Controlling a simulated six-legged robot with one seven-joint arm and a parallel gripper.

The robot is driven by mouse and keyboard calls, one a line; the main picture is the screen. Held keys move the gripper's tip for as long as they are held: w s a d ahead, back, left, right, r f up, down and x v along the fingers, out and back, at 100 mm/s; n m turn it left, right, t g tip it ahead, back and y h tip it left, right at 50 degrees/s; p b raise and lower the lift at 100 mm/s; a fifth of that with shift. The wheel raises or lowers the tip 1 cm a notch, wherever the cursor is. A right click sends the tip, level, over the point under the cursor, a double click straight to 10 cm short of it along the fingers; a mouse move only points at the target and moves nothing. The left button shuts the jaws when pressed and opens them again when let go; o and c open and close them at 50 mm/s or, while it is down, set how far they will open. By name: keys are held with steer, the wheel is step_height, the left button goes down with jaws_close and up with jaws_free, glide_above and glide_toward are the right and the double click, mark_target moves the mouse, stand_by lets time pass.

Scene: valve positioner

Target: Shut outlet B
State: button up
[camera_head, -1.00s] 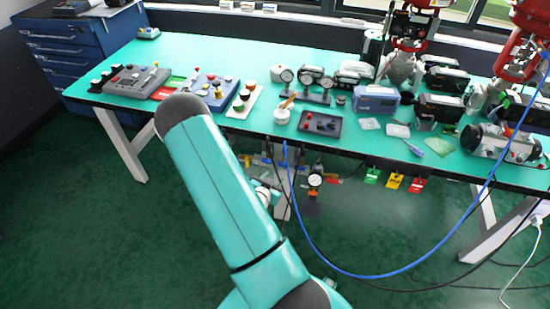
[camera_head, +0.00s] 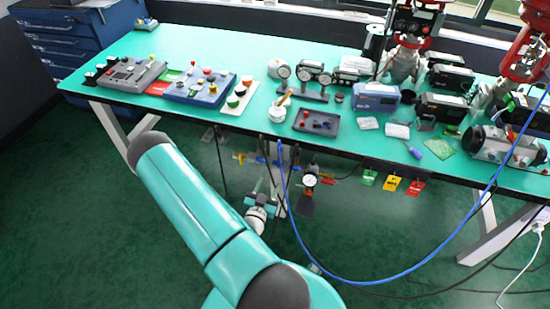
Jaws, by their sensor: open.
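A pipe assembly hangs under the front edge of the bench, with a round gauge (camera_head: 310,180), a yellow handle (camera_head: 240,157) and a red-orange part (camera_head: 327,181). I cannot read which part is outlet B. My gripper (camera_head: 257,190) is in front of and below this assembly, at the end of a white wrist joint. It is small and dark at the tips; it looks open, with nothing seen between its fingers. I cannot tell whether it touches a handle. My teal arm covers the lower middle of the view.
The green bench (camera_head: 200,47) carries control boxes, gauges and instruments. Green (camera_head: 369,177), yellow (camera_head: 392,183) and red (camera_head: 415,188) tags hang from its edge. A blue cable (camera_head: 370,282) loops down at the right. A blue drawer cabinet (camera_head: 65,40) stands at the left. The left floor is clear.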

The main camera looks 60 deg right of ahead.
mark_target(279, 160)
steer(key=d, duration=0.4)
steer(key=w+d, duration=0.1)
steer(key=d, duration=0.8)
steer(key=shift+w, duration=0.4)
steer(key=c, duration=0.7)
steer(key=shift+n, duration=0.8)
steer(key=o, duration=0.7)
steer(key=s+a, duration=0.2)
steer(key=a, duration=1.1)
steer(key=shift+a, duration=0.3)
